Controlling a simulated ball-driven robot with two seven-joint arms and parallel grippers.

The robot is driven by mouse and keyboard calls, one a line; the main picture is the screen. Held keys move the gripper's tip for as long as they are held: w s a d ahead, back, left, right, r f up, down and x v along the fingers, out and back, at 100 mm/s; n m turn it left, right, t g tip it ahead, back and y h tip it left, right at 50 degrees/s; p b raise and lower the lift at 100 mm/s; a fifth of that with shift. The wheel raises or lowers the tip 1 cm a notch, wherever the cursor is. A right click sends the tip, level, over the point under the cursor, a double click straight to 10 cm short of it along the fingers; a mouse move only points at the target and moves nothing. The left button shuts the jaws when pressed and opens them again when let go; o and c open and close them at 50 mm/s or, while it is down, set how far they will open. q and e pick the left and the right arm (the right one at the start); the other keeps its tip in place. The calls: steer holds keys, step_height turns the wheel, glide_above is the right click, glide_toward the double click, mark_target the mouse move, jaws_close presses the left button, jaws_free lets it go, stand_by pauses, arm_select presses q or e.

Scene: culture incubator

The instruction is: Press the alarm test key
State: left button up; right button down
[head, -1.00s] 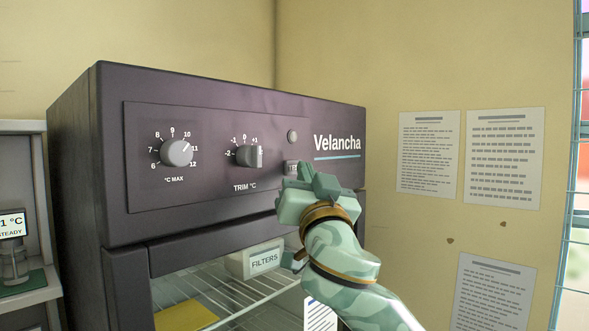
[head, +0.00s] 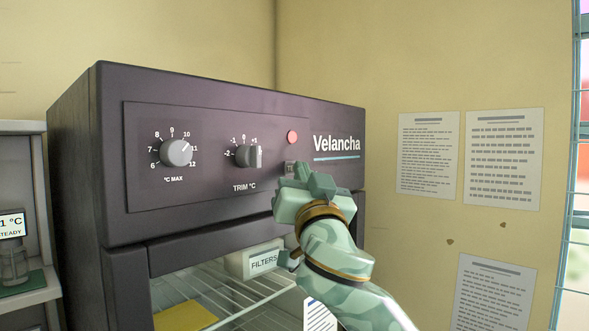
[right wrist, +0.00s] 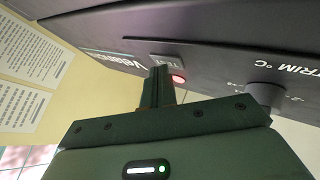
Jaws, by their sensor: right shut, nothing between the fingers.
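The alarm test key (head: 289,169) is a small grey key on the dark incubator panel, partly hidden behind my right gripper (head: 299,172) in the head view. In the right wrist view the key (right wrist: 172,60) lies just beyond the shut fingertips (right wrist: 159,72). The right gripper is shut and empty, with its tips at the key; whether they touch it is hard to tell. The round lamp (head: 292,137) above the key glows red, and the glow also shows in the right wrist view (right wrist: 178,79). My left gripper is out of view.
The TRIM knob (head: 248,156) and the °C MAX knob (head: 176,152) sit left of the key. Below is a glass-fronted chamber with a FILTERS box (head: 262,262) on a wire shelf. Paper notices (head: 428,153) hang on the right wall.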

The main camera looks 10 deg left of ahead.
steer(key=shift+d, duration=0.1)
steer(key=shift+s+d, duration=0.45)
steer(key=shift+d, duration=0.1)
steer(key=s+d, duration=0.1)
steer(key=d, duration=0.1)
steer(key=s+d+p, duration=0.1)
steer(key=s+d, duration=0.1)
stand_by(0.4)
stand_by(0.5)
